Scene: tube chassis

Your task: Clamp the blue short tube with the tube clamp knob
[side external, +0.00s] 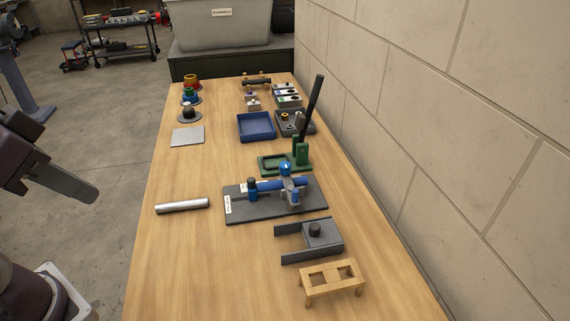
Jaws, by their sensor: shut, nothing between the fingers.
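The blue short tube (268,185) lies across a dark fixture plate (238,213) in the middle of the table. A darker knob (252,184) stands at the tube's left end. I cannot tell how tight either knob is. My gripper (91,194) is at the left, off the table edge and well apart from the fixture. It is shut and empty, seen from the side.
A silver tube (182,206) lies left of the fixture. A green toggle press (300,152) with a tall black lever stands behind it. A grey bracket (325,236) and a wooden stand (331,280) are in front. A blue tray (256,126) is farther back. The near-left table is clear.

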